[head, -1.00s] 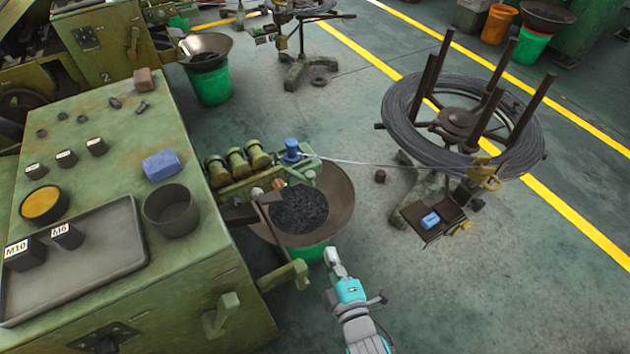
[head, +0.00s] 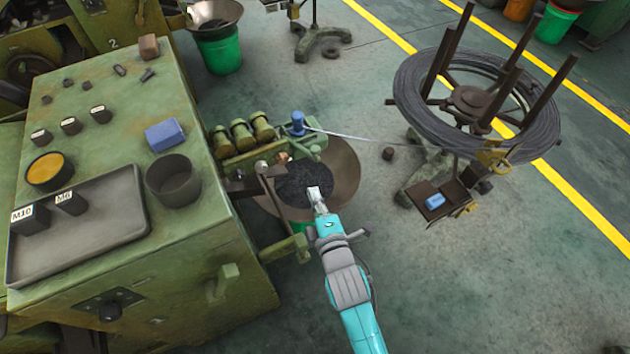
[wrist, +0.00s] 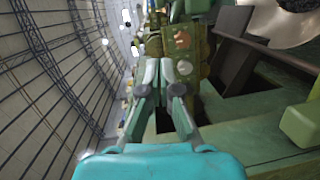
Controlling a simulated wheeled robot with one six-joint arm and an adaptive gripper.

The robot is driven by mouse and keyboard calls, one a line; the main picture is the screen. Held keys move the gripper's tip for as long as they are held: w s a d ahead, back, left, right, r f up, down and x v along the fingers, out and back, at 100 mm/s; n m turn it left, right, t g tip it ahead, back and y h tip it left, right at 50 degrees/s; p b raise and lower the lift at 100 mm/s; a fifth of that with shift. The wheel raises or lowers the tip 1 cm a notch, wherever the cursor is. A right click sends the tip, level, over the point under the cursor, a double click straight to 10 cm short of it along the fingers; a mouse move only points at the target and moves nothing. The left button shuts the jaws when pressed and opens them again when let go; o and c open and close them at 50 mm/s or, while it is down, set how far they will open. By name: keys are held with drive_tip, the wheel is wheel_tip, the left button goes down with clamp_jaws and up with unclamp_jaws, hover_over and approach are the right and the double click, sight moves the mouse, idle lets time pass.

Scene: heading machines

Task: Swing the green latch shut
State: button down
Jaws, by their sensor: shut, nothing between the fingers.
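My gripper (head: 318,196) is shut and empty, reaching over the near side of the bowl of dark parts. In the wrist view my gripper (wrist: 160,75) has its fingers together, pointing at the machine's rollers. A light green handle (head: 222,283) sticks out from the machine's near face, left of my arm. A green bar with a block at its end (head: 288,246) juts from the machine just left of my gripper. I cannot tell for certain which of these is the green latch. My gripper appears apart from both.
The green machine (head: 150,275) fills the left, with a grey tray (head: 110,225), a cup (head: 173,182) and a blue block (head: 164,135) on top. The bowl (head: 345,175) lies under my gripper. A wire coil stand (head: 470,105) is at right. Floor on the near right is clear.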

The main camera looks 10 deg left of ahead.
sight(314, 161)
drive_tip(key=w+d+x, duration=0.1)
drive_tip(key=d+x, duration=0.1)
drive_tip(key=x, duration=0.9)
drive_tip(key=shift+w+d+f, duration=0.15)
drive_tip(key=shift+w, duration=0.2)
drive_tip(key=shift+w+d, duration=0.1)
